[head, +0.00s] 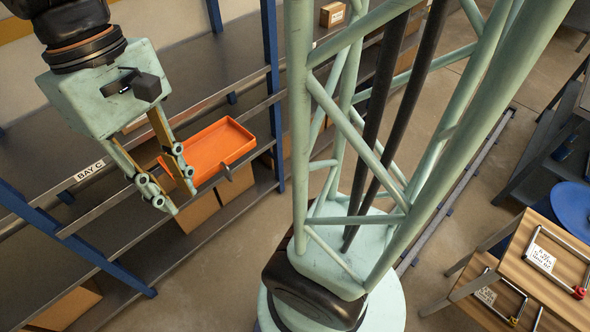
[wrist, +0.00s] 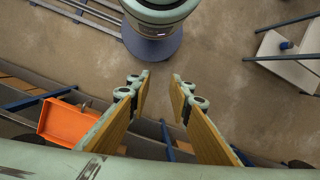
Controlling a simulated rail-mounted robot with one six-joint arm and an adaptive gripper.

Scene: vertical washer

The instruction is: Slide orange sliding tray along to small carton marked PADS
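The orange sliding tray (head: 222,143) sits on the rack shelf, near the middle of the bay in the head view, with a small grey handle at its front edge. The tray also shows at the left of the wrist view (wrist: 66,122). My gripper (head: 181,200) is open and empty, in front of the rack and to the left of the tray's handle, apart from it. Its spread fingers also show in the wrist view (wrist: 160,77). A small carton (head: 333,14) with a white label stands on the shelf at the top; its lettering is too small to read.
A blue rack post (head: 272,85) stands right of the tray. Larger cartons (head: 197,210) sit on the shelf below. A BAY C label (head: 89,171) is on the shelf edge. My green lattice column hides part of the rack.

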